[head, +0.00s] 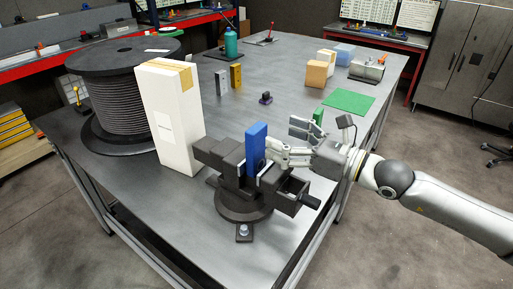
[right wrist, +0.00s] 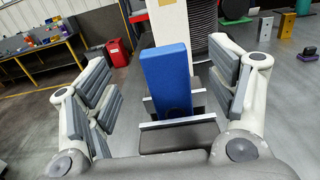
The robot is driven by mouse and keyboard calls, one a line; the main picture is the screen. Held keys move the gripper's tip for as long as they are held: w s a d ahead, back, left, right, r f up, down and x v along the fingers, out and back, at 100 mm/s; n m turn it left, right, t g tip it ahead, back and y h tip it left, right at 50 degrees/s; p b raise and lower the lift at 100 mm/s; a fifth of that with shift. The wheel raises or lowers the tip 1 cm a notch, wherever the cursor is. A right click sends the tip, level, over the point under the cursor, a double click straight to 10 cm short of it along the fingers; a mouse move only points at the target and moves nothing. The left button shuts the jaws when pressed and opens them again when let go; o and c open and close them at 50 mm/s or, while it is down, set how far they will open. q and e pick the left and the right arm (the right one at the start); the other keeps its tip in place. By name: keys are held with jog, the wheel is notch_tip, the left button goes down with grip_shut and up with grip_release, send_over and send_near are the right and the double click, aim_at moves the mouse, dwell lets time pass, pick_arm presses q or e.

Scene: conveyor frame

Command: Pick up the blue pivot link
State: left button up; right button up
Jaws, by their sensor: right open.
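The blue pivot link (head: 256,146) is an upright blue block standing between the jaws of a dark vise (head: 243,205) on the grey table. Its lower part is hidden by the vise in the head view. My right gripper (head: 281,141) is open and empty, just right of the link, with its fingers pointing at it. In the right wrist view the link (right wrist: 167,78) stands ahead between the two spread fingers, with a visible gap on each side. A round dark hole shows near its lower end. My left gripper is not in view.
A tall white box (head: 170,125) stands close behind the vise, with a large black cable spool (head: 122,98) beyond it. A green block (head: 318,115) is near my right gripper.

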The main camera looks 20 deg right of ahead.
aim_at(261, 128)
jog(key=shift+p+x, duration=0.55)
jog(key=shift+x, duration=0.9)
jog(key=shift+w+a+r+p, duration=0.1)
jog(key=shift+w+a+p, duration=0.25)
jog(key=shift+p, duration=0.2)
jog(key=p+x, duration=0.2)
jog(key=x, duration=0.1)
jog(key=shift+d, duration=0.15)
jog(key=shift+w+a+f, duration=0.45)
jog(key=shift+w, duration=0.1)
jog(key=shift+c, duration=0.2)
grip_shut()
jog(key=shift+d+r, duration=0.1)
jog(key=shift+r, duration=0.05)
